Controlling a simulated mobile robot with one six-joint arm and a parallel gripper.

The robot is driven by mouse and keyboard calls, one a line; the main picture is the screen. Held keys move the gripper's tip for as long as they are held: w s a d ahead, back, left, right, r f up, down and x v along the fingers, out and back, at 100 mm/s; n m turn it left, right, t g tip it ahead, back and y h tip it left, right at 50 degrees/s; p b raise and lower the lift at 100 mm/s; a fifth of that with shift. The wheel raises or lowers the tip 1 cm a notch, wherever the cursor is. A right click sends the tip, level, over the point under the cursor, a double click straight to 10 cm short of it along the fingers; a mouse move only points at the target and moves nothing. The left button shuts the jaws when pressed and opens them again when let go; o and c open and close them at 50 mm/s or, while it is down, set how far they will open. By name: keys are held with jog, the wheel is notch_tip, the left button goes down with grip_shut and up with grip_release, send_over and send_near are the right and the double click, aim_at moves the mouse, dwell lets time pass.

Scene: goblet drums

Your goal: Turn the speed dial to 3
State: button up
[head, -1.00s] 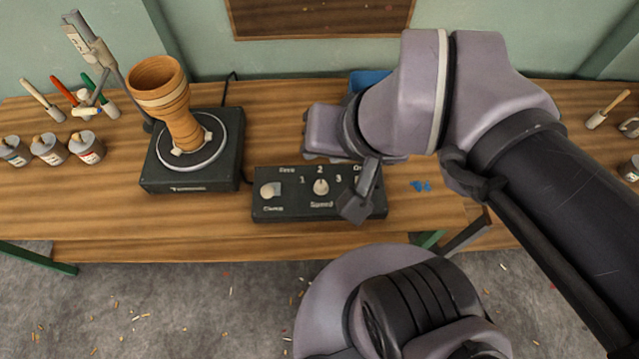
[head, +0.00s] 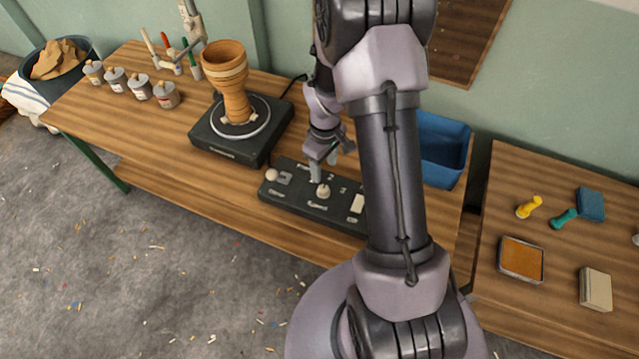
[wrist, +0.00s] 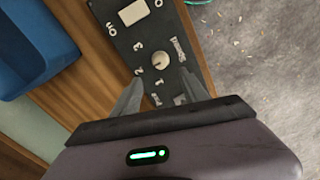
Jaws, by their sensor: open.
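The speed dial (head: 323,191) is a small round pale knob in the middle of a dark control panel (head: 292,203) on the workbench. In the wrist view the dial (wrist: 159,61) has the numbers 1, 2 and 3 around it, with "Speed" on the opposite side. Which number its pointer faces is too small to tell. My gripper (head: 322,170) hangs just above and behind the dial, pointing down. In the wrist view my gripper (wrist: 160,92) has its fingers spread, with nothing between them; the dial lies just beyond the tips.
The panel also has a clamp control (head: 271,174) at left and a pale on-off switch (head: 357,204) at right. A goblet drum (head: 232,80) stands on a dark turntable (head: 228,142). A blue bin (head: 445,150) stands right of my arm.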

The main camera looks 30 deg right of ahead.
aim_at(324, 188)
notch_tip(324, 188, down, 10)
jog(key=b, duration=0.3)
grip_shut()
